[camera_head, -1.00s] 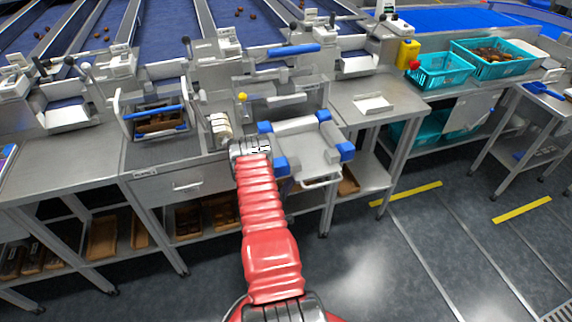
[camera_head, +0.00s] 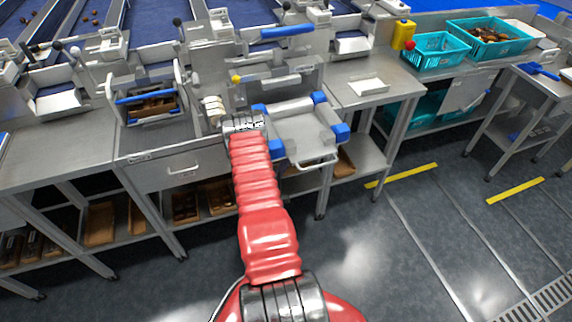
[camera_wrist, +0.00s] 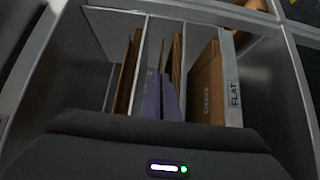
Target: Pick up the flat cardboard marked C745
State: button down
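In the wrist view, brown flat cardboard (camera_wrist: 207,88) stands on edge in the right compartment of a divided rack. Its sideways dark marking is too small to read surely. The divider (camera_wrist: 234,90) beside it bears a label reading FLAT. More brown cardboard (camera_wrist: 127,72) stands in the left compartment. Two purple upright pieces (camera_wrist: 161,98) show in the middle; I cannot tell whether they are sheets or my fingers. The dark body of my gripper (camera_wrist: 160,138) fills the bottom, facing the rack. In the head view my arm's end (camera_head: 243,123) is by the bench, its fingers hidden.
A steel bench (camera_head: 60,160) runs across, with a blue-cornered tray fixture (camera_head: 300,130) right of my arm's end. A lower shelf holds brown boxes (camera_head: 184,205). Teal crates (camera_head: 435,52) stand at the right back. The floor in front is clear, with yellow strips (camera_head: 408,175).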

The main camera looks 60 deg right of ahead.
jog(key=s+a+r, duration=0.1)
jog(key=s+a, duration=1.1)
jog(key=shift+s+a+r, duration=0.25)
jog(key=shift+s+a, duration=0.1)
